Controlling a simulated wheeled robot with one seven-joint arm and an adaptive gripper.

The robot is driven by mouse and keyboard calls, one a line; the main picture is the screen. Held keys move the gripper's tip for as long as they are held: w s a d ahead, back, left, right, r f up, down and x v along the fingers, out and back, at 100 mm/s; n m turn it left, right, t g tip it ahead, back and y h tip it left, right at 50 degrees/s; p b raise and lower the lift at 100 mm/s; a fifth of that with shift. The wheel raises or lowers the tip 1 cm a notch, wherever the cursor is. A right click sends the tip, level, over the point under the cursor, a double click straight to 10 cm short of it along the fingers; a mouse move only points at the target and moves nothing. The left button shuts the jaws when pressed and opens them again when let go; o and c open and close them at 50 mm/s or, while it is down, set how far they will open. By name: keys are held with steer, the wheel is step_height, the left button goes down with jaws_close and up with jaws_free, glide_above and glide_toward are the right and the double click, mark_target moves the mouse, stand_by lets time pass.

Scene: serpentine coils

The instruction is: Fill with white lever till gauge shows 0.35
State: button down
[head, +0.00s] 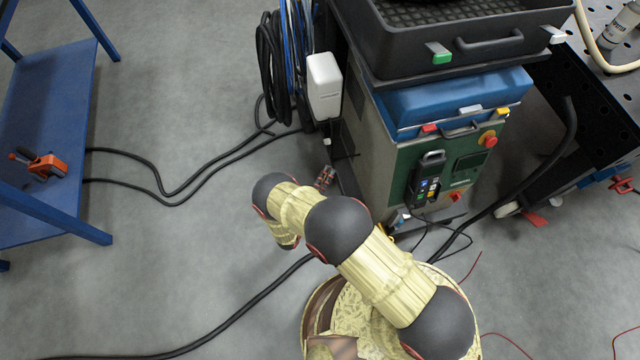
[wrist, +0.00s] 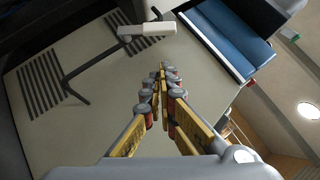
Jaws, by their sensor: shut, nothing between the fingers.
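In the wrist view a white handle bar (wrist: 147,30), which looks like the white lever, sits at the top near a dark bent rod (wrist: 78,72). Behind it is the beige side panel of a cabinet with vent slots. My gripper (wrist: 164,74) points at this panel, its fingers together and empty. The handle is above the fingertips in the picture, apart from them. In the head view my gripper (head: 325,178) is small, beside the left side of the cabinet (head: 375,150). I cannot make out the lever there. No gauge reading can be made out in either view.
A white box (head: 324,85) and hanging black and blue cables (head: 280,60) are left of the cabinet. A green control panel (head: 450,170) faces front. Black hoses (head: 190,185) cross the floor toward a blue bench (head: 60,110). Open floor lies to the left.

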mark_target(329, 141)
steer(key=shift+w+d+r+b, duration=0.1)
steer(key=shift+w+r+b, duration=0.15)
steer(key=shift+w+r, duration=0.4)
steer(key=shift+w+a+r+b, duration=0.1)
steer(key=shift+w+r+b, duration=0.2)
steer(key=shift+w, duration=0.7)
steer(key=shift+w+d+r+b, duration=0.1)
steer(key=shift+w+r+b, duration=0.1)
steer(key=shift+w+r, duration=0.5)
steer(key=shift+w, duration=0.15)
steer(key=n+g+y+p, duration=0.1)
steer(key=p, duration=0.1)
steer(key=r+n+y+p, duration=0.1)
steer(key=n+p, duration=0.1)
steer(key=n+g+y+p, duration=0.1)
steer(key=n+p, duration=0.1)
steer(key=p, duration=0.1)
steer(key=shift+w+r+g+y, duration=0.3)
steer(key=shift+f, duration=0.1)
